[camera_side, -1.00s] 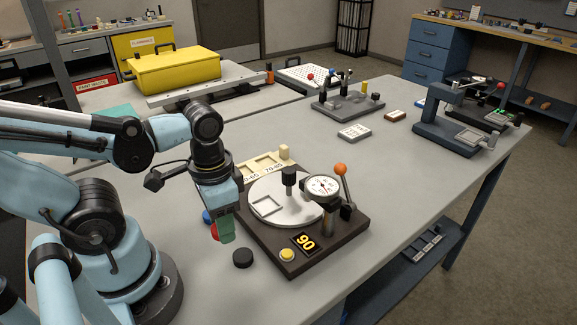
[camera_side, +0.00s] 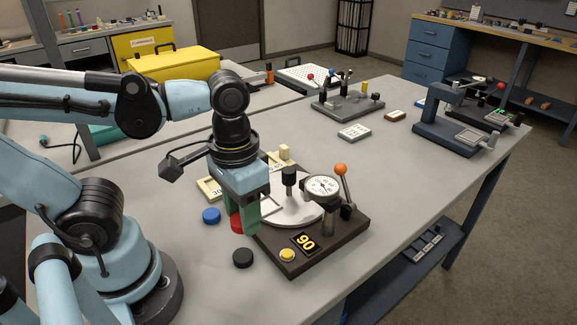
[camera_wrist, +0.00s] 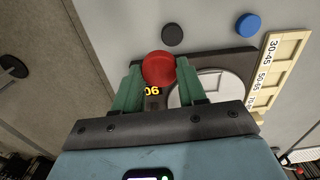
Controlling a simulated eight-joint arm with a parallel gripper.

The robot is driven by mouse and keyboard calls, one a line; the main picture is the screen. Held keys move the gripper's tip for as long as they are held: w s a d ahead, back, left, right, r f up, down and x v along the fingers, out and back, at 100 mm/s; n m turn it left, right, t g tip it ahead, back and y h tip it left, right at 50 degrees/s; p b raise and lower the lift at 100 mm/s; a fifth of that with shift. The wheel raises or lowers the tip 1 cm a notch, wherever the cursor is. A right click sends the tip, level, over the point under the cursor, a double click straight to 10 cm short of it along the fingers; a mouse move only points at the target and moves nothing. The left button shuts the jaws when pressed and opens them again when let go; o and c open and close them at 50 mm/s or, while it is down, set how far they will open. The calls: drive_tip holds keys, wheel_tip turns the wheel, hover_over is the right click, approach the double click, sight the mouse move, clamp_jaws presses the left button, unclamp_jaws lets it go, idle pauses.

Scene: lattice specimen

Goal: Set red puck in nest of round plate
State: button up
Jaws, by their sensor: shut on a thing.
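The red puck (camera_wrist: 159,68) is held between the green fingers of my gripper (camera_wrist: 157,75) in the wrist view. In the side view the red puck (camera_side: 236,223) shows partly, between the fingertips of my gripper (camera_side: 242,224). The round plate (camera_side: 300,212) is a pale disc on a dark base, with a square outlined nest on it. In the side view my gripper covers part of the plate and nest. The wrist view shows the nest (camera_wrist: 215,84) to the right of the puck. The puck appears above the edge of the dark base, beside the plate.
A black puck (camera_side: 243,257) and a blue puck (camera_side: 211,215) lie on the table near the base. The dark base (camera_side: 335,237) carries a dial gauge (camera_side: 321,187), an orange-knobbed lever (camera_side: 341,170), a black post (camera_side: 289,177) and a yellow button (camera_side: 287,255). A labelled tray (camera_wrist: 278,65) stands behind.

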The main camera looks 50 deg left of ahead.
drive_tip(key=w+a+n, duration=0.1)
drive_tip(key=w+a, duration=0.2)
drive_tip(key=w+a+f+n, duration=0.1)
drive_tip(key=w+a, duration=0.2)
drive_tip(key=w+a+n, duration=0.2)
drive_tip(key=w, duration=0.1)
drive_tip(key=shift+w+a+f, duration=0.15)
drive_tip(key=shift+w+a, duration=0.25)
drive_tip(key=shift+f, duration=2.6)
drive_tip(key=o, duration=0.5)
drive_tip(key=c, duration=0.5)
drive_tip(key=shift+o, duration=0.2)
drive_tip(key=shift+f, duration=0.1)
